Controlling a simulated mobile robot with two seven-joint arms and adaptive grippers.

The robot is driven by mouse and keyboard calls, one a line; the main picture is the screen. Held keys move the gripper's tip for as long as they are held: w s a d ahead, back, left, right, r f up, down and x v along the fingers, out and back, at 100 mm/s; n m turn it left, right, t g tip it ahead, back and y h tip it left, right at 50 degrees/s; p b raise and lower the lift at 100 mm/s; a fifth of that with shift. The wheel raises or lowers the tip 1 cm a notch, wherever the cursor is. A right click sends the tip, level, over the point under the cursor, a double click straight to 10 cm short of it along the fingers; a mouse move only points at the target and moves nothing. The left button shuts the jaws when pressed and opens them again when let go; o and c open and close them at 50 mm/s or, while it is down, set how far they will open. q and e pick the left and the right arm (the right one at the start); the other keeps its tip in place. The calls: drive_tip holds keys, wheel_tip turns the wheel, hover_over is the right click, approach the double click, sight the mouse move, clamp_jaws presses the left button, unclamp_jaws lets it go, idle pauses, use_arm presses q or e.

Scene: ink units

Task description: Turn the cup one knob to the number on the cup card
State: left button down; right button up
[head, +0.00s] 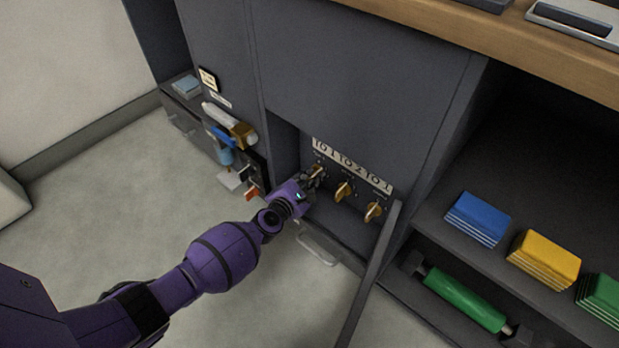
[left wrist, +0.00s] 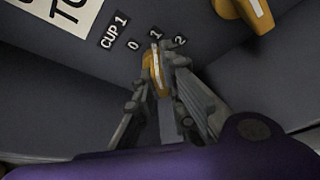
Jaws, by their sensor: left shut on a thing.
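The cup one knob (left wrist: 154,68) is yellow with a pale line on it. It sits under a CUP 1 label (left wrist: 114,30) and the marks 0, 1 and 2. Its upper end points at about the 1. My left gripper (head: 314,178) is shut on this knob, with one finger on each side in the left wrist view (left wrist: 157,80). In the head view the fingers partly cover the knob. White cards (head: 352,166) above the knobs seem to read TO 1, TO 2 and TO 1. My right gripper is not in view.
Two more yellow knobs, a middle one (head: 343,191) and a right one (head: 373,212), sit in the same recess. An open panel (head: 369,275) stands to the right.

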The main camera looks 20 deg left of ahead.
use_arm(q)
drive_tip(key=shift+m+y, duration=0.3)
drive_tip(key=shift+m, duration=0.3)
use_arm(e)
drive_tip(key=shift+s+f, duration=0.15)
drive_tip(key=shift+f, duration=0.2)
use_arm(q)
drive_tip(key=c, duration=1.9)
unclamp_jaws()
drive_tip(key=shift+c, duration=0.2)
drive_tip(key=shift+o, duration=0.7)
drive_tip(key=shift+s, duration=0.1)
drive_tip(key=shift+s+d, duration=0.1)
drive_tip(key=shift+s, duration=0.5)
drive_tip(key=v, duration=1)
drive_tip(key=shift+s, duration=0.35)
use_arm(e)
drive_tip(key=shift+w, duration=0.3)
